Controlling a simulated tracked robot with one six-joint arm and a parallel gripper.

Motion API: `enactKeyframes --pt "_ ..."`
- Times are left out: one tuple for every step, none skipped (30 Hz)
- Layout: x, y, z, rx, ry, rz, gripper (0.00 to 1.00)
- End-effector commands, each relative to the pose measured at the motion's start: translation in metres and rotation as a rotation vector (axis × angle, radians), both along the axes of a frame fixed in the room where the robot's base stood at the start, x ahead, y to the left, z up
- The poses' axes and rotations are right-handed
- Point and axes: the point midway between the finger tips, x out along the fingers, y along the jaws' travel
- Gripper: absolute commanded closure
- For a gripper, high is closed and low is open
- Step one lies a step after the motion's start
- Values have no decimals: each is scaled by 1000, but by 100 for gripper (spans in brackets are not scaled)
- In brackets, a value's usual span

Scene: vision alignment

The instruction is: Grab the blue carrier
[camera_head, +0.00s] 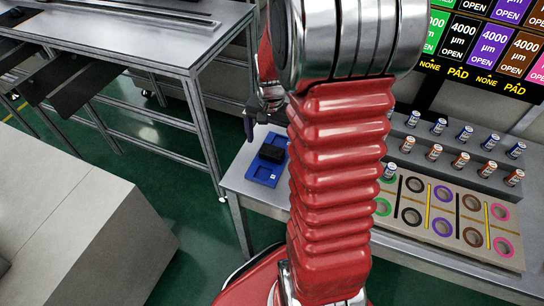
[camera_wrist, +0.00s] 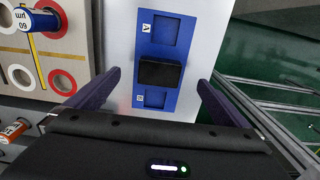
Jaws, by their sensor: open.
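The blue carrier (camera_head: 262,173) lies flat near the left end of the grey table, left of my arm in the head view. In the wrist view the blue carrier (camera_wrist: 165,52) shows square recesses at both ends, small white labels and a raised black block (camera_wrist: 160,74) across its middle. My gripper (camera_wrist: 159,77) is open and empty, its two dark fingers spread to either side of the carrier in the picture. The height gap between fingers and carrier is hard to judge. In the head view my red arm hides much of the gripper.
A beige board (camera_head: 430,250) with coloured rings lies to the right, with several small cans (camera_head: 461,160) on the grey steps behind it. A metal bench (camera_head: 130,45) stands at the upper left, a grey box (camera_head: 90,230) at the lower left. Green floor lies between.

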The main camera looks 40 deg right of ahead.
Motion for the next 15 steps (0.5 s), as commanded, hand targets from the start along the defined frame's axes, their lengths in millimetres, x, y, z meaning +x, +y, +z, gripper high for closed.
enactKeyframes --pt "0 0 0 0 0 0 0" --pt "0 0 0 0 0 0 0" --pt "0 0 0 0 0 0 0" --pt "0 0 0 0 0 0 0" --pt "0 0 0 0 0 0 0" --pt "0 0 0 0 0 0 0" --pt "0 0 -1 0 0 0 0" --pt "0 0 -2 1 1 0 0" --pt "0 0 -4 0 1 0 0" --pt "-1 0 -6 1 2 0 0" --pt "-1 0 -9 2 3 0 0" --pt "-2 1 -14 2 4 0 0" --pt "-2 1 -17 2 3 0 0" --pt "-2 0 -21 2 3 0 0" --pt "-2 1 -27 2 4 0 0"
